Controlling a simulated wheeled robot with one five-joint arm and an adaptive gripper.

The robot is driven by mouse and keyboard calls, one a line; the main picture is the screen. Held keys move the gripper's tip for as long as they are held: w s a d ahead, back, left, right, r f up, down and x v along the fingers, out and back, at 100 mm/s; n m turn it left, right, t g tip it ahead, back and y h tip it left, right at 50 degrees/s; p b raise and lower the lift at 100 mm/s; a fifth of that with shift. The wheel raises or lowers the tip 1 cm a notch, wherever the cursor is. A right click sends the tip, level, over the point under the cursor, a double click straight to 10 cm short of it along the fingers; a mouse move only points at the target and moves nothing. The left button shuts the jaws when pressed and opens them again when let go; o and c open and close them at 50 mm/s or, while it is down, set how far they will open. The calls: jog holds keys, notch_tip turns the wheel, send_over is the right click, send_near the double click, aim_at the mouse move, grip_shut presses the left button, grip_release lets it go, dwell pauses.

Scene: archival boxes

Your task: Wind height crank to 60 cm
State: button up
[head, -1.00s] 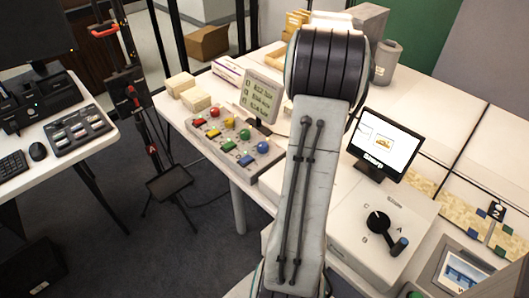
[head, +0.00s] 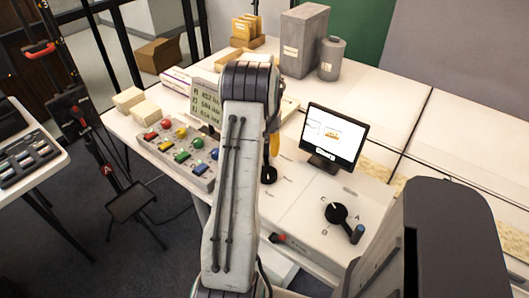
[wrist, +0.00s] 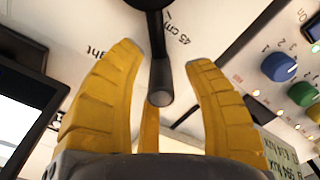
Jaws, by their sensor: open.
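The height crank is a black arm with a round-ended handle (wrist: 160,96) in the wrist view. It lies on a white panel with a printed "45 cm" mark and partly hidden lettering ending in "ght" beside it. My gripper (wrist: 164,56) has yellow ribbed fingers spread to the left and right of the handle, with clear gaps on both sides. The handle's end points into the space between them. In the head view, a yellow finger of my gripper (head: 274,148) shows beyond my arm, just above the crank's dark part (head: 268,175). My arm hides most of the rest.
A dial with a blue-tipped handle (head: 337,213) and letters around it sits right of the crank. A screen (head: 335,135) stands behind it. A button box (head: 180,150) lies left of my arm. A red-tipped lever (head: 279,238) is at the panel's front edge.

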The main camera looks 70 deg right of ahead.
jog(key=shift+f, duration=1.35)
jog(key=shift+c, duration=0.4)
grip_shut()
